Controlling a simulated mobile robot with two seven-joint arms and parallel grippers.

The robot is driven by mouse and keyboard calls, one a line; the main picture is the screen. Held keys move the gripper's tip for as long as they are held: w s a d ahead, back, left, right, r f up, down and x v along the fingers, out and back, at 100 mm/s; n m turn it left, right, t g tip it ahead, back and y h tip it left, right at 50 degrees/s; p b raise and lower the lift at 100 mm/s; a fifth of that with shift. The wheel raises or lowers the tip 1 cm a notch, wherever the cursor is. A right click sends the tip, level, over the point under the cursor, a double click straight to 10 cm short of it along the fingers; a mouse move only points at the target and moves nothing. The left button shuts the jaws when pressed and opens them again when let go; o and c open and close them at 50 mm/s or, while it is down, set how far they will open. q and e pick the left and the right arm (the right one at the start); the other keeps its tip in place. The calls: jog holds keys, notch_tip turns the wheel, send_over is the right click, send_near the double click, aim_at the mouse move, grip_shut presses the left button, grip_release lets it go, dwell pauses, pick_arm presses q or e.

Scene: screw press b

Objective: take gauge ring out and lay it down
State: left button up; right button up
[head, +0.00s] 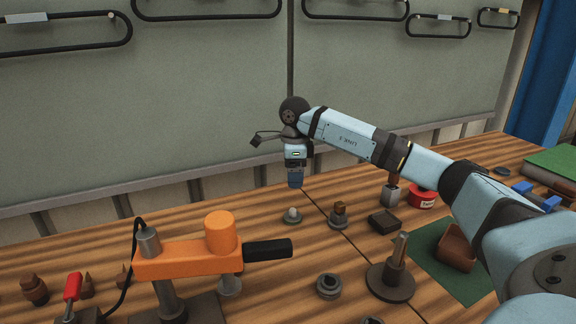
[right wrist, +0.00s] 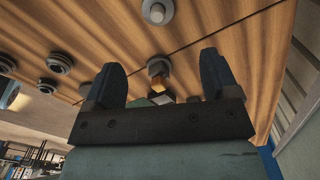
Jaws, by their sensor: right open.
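A dark stepped ring (head: 329,286) lies on the table in front of the post stand; I cannot tell for sure that it is the gauge ring. Part of another dark round piece (head: 372,321) shows at the bottom edge. The orange press (head: 185,260), with a black handle, stands at left. My right gripper (head: 295,182) points down above the back of the table, apart from these. In the right wrist view its two fingers (right wrist: 162,75) are spread with nothing held. Beyond them are a brass-topped piece (right wrist: 159,68) and a pale knobbed disc (right wrist: 157,11). My left gripper is not in view.
A round base with an upright post (head: 391,280) stands right of the ring. Behind are a knobbed disc (head: 292,216), a brass-topped piece (head: 339,214), a dark block (head: 383,221) and a red tin (head: 422,199). A brown tray (head: 457,248) sits on a green mat (head: 425,251).

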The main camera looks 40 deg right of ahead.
aim_at(294, 209)
notch_tip(294, 209, down, 13)
jog(key=shift+s+f+b, duration=0.15)
jog(key=shift+b, duration=0.65)
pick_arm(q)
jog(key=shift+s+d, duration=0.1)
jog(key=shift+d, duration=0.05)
pick_arm(e)
jog(key=c, duration=1.1)
